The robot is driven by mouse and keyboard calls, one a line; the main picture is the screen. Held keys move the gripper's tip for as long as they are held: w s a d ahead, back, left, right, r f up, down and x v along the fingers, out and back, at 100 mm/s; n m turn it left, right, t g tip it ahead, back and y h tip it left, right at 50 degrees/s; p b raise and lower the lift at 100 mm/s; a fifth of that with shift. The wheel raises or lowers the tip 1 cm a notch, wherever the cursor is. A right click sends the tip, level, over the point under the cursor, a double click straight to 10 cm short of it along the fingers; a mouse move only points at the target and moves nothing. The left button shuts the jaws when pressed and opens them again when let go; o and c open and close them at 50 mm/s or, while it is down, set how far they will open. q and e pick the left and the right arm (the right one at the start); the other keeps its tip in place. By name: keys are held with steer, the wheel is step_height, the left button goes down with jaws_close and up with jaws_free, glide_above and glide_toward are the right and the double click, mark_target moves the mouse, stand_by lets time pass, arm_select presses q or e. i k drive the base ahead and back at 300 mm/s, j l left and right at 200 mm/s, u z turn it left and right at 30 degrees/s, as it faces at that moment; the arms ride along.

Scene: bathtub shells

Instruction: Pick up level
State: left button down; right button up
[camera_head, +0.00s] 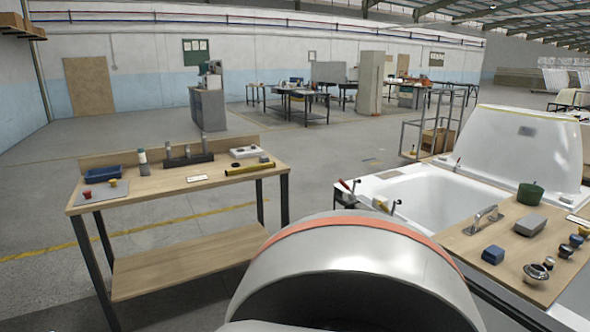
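The level (250,168) is a long, narrow yellow bar with dark parts. It lies flat near the right end of the wooden workbench (150,186) on the left. A small dark object (264,160) sits right behind it. Nothing covers the level from above. Neither of my grippers shows in this view.
The bench also holds a white box (245,152), a dark rack (186,160), a bottle (143,162) and a blue tray (103,173). At right, a white bathtub (425,194) carries a wooden board (462,242) with several tools. Open floor (320,180) lies between bench and tub.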

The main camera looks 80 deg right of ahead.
mark_target(245, 170)
steer(key=z, duration=1.6)
steer(key=i+l+z, duration=0.55)
steer(key=i, duration=0.3)
steer(key=i+j+z, duration=0.1)
steer(key=i, duration=0.45)
